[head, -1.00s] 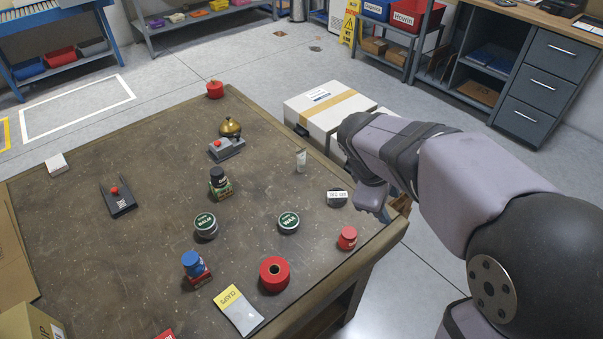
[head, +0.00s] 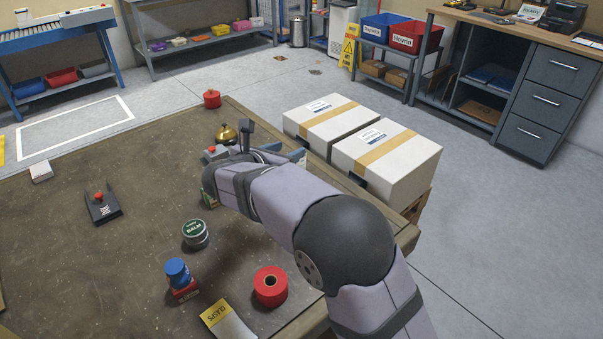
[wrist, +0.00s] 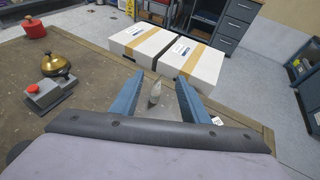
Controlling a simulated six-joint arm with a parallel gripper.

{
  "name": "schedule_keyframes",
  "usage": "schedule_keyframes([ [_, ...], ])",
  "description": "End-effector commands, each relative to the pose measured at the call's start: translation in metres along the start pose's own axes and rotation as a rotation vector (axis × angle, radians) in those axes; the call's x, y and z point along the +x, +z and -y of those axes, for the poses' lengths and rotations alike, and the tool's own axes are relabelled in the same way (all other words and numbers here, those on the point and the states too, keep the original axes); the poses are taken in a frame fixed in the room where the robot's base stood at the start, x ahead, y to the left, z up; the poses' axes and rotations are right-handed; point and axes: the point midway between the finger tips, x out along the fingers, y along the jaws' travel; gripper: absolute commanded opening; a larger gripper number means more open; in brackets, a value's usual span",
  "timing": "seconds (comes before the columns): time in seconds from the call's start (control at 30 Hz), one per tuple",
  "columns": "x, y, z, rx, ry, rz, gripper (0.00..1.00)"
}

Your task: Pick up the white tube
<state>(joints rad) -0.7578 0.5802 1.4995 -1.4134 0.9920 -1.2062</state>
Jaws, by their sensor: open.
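How far the tube lies from the fingertips is hard to tell. In the head view, blue parts of my gripper (head: 294,154) show beyond my arm, and the tube is hidden behind it.
A brass bell (wrist: 54,63), a grey device (wrist: 47,93) and a red object (wrist: 35,27) stand left of the fingers. White boxes (head: 388,160) stand beyond the table edge.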

Motion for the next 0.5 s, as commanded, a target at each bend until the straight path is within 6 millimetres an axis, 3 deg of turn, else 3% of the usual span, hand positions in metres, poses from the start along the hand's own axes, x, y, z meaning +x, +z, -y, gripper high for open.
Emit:
schedule_keyframes([
  [0.23,0.026,-0.063,0.001,-0.004,-0.003,-0.004,0.41],
  [0.37,0.035,-0.086,0.001,0.0,-0.002,-0.003,0.41],
  [0.5,0.039,-0.093,0.0,0.004,-0.001,-0.002,0.41],
])
